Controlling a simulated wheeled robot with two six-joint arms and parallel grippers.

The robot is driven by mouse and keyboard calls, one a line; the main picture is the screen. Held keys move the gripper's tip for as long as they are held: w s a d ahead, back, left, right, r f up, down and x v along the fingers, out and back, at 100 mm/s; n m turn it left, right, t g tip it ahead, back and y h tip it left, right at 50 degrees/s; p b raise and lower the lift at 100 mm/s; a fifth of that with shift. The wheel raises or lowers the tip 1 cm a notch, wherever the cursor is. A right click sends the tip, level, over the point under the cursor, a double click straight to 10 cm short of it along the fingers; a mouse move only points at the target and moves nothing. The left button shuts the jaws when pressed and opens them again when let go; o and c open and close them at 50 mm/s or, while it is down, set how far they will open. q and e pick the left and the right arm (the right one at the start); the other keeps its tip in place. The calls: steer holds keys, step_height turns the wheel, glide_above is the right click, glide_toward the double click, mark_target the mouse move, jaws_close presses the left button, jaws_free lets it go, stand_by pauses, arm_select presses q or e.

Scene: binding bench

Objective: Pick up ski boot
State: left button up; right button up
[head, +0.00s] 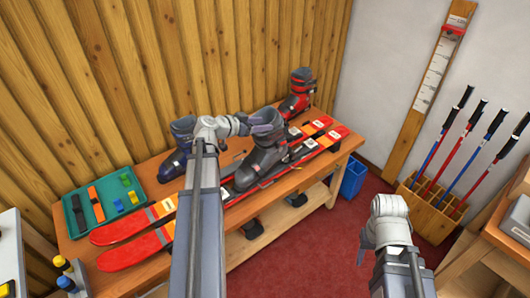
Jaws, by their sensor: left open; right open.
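A dark grey ski boot (258,166) stands upright on a pair of red skis (140,250) on the wooden bench. My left gripper (266,123) is open at the top of the grey boot's cuff, and its fingers cover part of the cuff. I cannot tell whether they touch it. A dark blue boot (180,152) stands to the left, partly hidden by my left arm. A red and black boot (298,95) stands at the bench's far right end. My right gripper (364,250) is open and empty, away from the bench, above the red floor.
A teal tray (68,222) with several small tools lies on the bench's left end. A blue bin (354,179) stands by the bench's right end. Several ski poles stand in a wooden rack (430,213) at the right. The red floor (312,240) between is clear.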

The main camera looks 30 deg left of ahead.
mark_target(272, 121)
arm_select(q)
steer(key=shift+b+x, duration=0.85)
steer(key=shift+x, duration=1.5)
steer(key=shift+w+d+f, duration=0.15)
steer(key=shift+w, duration=0.15)
steer(key=shift+c, duration=0.3)
jaws_close()
